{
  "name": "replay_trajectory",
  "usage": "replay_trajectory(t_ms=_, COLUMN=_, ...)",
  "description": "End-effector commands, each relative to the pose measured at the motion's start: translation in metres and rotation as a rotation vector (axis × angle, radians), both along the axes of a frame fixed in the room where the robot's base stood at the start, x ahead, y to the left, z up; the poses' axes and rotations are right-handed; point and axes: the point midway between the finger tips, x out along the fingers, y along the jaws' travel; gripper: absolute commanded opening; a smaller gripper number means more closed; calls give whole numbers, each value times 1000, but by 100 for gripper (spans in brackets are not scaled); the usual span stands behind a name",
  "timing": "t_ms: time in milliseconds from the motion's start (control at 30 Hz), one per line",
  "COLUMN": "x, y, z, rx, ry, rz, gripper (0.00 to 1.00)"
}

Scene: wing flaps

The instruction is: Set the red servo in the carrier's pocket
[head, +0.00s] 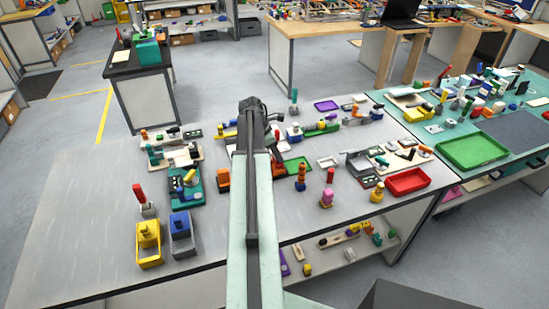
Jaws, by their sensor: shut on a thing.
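My gripper (255,118) is at the far end of my outstretched arm, over the middle of the grey table (90,240). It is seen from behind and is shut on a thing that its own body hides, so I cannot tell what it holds. I cannot pick out the red servo for sure. I cannot tell which piece is the carrier; a teal holder (190,198) with small parts and a pale board (185,157) lie left of my arm.
A yellow bin (149,257) and a blue-grey bin (183,247) stand at front left. An orange block (223,180) is close beside my arm. A red tray (408,187) and several upright tools stand to the right. The table's front left is bare.

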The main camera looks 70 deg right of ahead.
Motion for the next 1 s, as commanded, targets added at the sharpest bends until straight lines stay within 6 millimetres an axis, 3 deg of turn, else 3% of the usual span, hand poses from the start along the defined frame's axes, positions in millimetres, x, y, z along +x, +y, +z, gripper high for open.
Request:
replay_trajectory(t_ms=33, x=-1, y=0, z=-19, rx=0, ry=0, rz=-2, gripper=1)
replay_trajectory(t_ms=67, x=-2, y=0, z=-22, rx=0, ry=0, rz=-2, gripper=1)
replay_trajectory(t_ms=433, x=-3, y=-1, z=-22, rx=0, ry=0, rz=-4, gripper=1)
replay_trajectory(t_ms=467, x=-3, y=-1, z=-22, rx=0, ry=0, rz=-4, gripper=53)
replay_trajectory(t_ms=533, x=-4, y=-1, z=-21, rx=0, ry=0, rz=-5, gripper=72)
replay_trajectory(t_ms=867, x=-5, y=-1, z=-20, rx=0, ry=0, rz=-7, gripper=72)
replay_trajectory(t_ms=1000, x=-4, y=0, z=-10, rx=0, ry=0, rz=-7, gripper=72)
